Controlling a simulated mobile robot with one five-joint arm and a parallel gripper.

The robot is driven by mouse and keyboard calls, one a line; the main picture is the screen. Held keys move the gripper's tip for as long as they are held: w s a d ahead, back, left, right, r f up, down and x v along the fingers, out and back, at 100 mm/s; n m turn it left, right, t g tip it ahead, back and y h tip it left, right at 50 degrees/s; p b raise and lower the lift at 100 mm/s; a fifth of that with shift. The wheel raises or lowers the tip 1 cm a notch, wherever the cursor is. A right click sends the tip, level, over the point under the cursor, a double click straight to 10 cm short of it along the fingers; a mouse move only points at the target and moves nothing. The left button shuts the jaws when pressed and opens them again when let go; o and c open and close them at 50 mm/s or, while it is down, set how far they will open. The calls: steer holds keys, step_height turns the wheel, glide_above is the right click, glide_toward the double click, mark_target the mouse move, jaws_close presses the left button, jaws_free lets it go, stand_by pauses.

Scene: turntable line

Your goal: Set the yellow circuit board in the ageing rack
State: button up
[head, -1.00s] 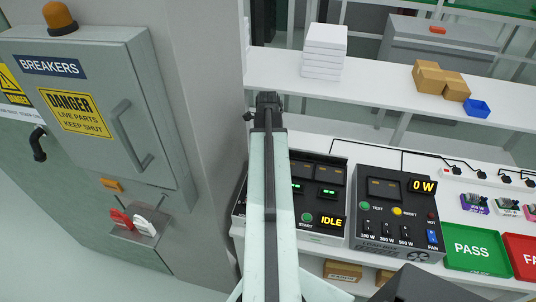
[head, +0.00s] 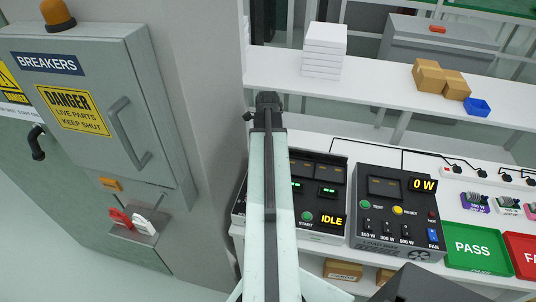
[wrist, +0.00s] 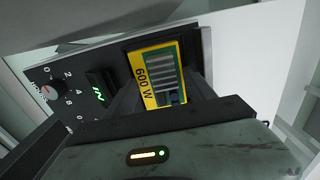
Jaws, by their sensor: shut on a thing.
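In the head view, the black unit reading IDLE (head: 331,221), which looks like the ageing rack, is partly hidden by my arm. My gripper is not visible there.
A load box (head: 395,215) reading 0 W stands right of the black unit. Green PASS (head: 474,248) and red trays lie further right, with small boards behind. A grey breaker cabinet (head: 100,110) stands left. The shelf behind holds white boxes (head: 324,50) and cartons.

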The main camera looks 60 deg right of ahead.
steer(key=o, duration=1.7)
step_height(320, 180, up, 8)
steer(key=p, duration=0.8)
steer(key=shift+f, duration=0.1)
